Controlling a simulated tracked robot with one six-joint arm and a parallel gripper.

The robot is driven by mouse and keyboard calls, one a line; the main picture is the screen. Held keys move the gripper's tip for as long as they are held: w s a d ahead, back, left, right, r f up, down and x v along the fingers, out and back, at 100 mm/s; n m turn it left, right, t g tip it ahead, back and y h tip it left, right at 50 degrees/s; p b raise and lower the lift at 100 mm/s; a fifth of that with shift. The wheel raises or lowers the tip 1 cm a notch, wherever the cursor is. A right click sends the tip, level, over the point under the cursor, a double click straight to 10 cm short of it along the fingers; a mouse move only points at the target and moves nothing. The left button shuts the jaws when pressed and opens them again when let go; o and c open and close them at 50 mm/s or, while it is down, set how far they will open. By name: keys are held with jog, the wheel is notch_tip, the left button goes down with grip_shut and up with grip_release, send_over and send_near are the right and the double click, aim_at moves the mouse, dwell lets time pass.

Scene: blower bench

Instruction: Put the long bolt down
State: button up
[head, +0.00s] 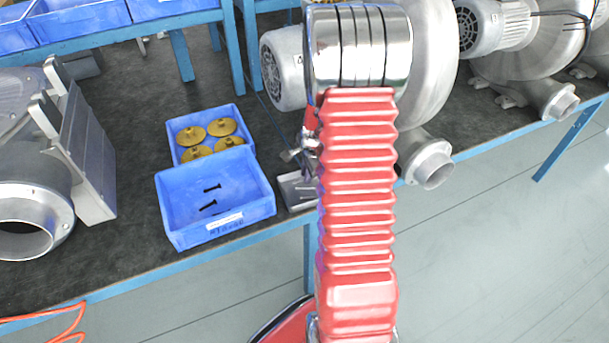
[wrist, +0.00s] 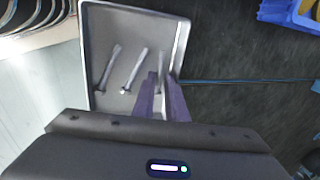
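A long silver bolt (wrist: 160,66) is between the fingertips of my gripper (wrist: 160,84) in the wrist view, at the right side of a grey metal tray (wrist: 182,40). The fingers hide its lower end. I cannot tell whether the fingers press on it or whether it rests on the tray floor. Two more silver bolts lie side by side in the tray, one at the left (wrist: 109,68) and one in the middle (wrist: 134,70). In the head view the tray (head: 290,184) shows partly behind my red arm, which hides most of my gripper.
A blue bin (head: 180,240) with two black bolts (head: 208,205) stands left of the tray. Behind it is a blue bin (head: 243,119) of brass discs (head: 222,127). Grey blowers (head: 440,60) stand behind and right; a grey housing (head: 90,160) stands left. The bench edge is close in front.

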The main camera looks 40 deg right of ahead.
jog(key=shift+s+a, duration=0.1)
jog(key=d+v, duration=0.1)
jog(key=v, duration=1.1)
jog(key=shift+a, duration=0.45)
jog(key=shift+a+r, duration=0.1)
dwell(0.3)
jog(key=s+a+r+n+t, duration=0.1)
jog(key=s+a+r+n, duration=0.1)
jog(key=a+r+n, duration=0.45)
jog(key=s+a+r+n, duration=0.3)
jog(key=a+n, duration=0.1)
jog(key=a, duration=0.5)
jog(key=s+a+r+n+t, duration=0.1)
jog(key=s+a+r+n, duration=0.1)
jog(key=a+r+n, duration=0.45)
jog(key=s+a+n+y, duration=0.1)
jog(key=s+a+n, duration=0.3)
jog(key=s+a, duration=0.3)
jog(key=shift+a+r+n+t, duration=0.3)
jog(key=shift+a+n, duration=0.1)
jog(key=shift+a, duration=0.15)
jog(key=shift+d, duration=0.15)
